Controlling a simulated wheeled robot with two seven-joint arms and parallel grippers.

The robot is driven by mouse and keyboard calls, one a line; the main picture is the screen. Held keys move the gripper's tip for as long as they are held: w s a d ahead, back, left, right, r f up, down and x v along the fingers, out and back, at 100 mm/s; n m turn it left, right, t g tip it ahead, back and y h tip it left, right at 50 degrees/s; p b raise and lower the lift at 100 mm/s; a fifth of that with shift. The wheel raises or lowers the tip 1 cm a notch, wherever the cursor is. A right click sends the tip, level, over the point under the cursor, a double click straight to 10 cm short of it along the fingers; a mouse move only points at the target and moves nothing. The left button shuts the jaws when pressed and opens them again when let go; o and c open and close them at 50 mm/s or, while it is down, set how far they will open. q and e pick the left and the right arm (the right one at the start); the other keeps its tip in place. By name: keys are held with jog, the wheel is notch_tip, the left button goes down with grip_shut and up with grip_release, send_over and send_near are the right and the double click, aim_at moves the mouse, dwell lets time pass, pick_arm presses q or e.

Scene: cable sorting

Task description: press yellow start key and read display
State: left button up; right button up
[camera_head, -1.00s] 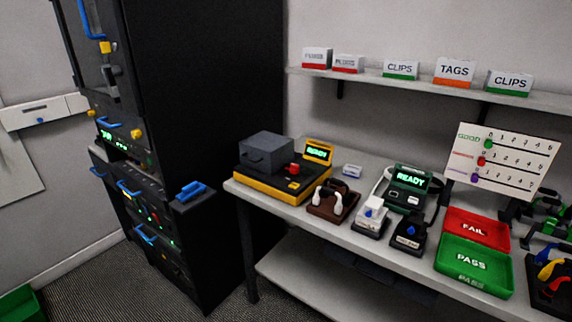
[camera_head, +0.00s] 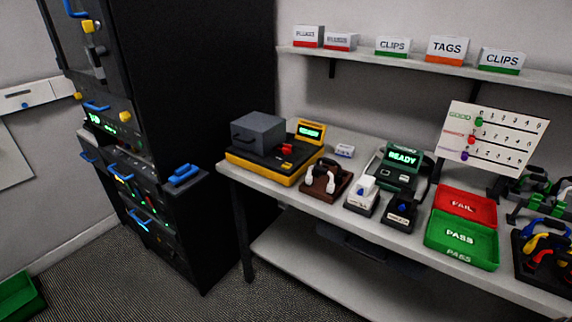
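A yellow-and-black bench device (camera_head: 262,172) stands at the left end of the bench. It has a grey box (camera_head: 258,133) on top, a red part (camera_head: 287,149) and a small yellow-framed display (camera_head: 311,133) with lit green text, too small to read surely. A dark green tester (camera_head: 400,172) to its right has a lit display (camera_head: 403,157) reading READY. A tall black cabinet carries a green-lit display (camera_head: 95,119), blurred, and yellow knob-like parts (camera_head: 125,117). I cannot tell which yellow part is the start key. Neither gripper is in view.
The bench also holds a brown stand (camera_head: 325,180), a white device (camera_head: 361,196), a red FAIL tray (camera_head: 467,203), a green PASS tray (camera_head: 462,238) and a cable rack (camera_head: 545,250). A score board (camera_head: 495,140) stands behind. Floor (camera_head: 225,295) is clear in front.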

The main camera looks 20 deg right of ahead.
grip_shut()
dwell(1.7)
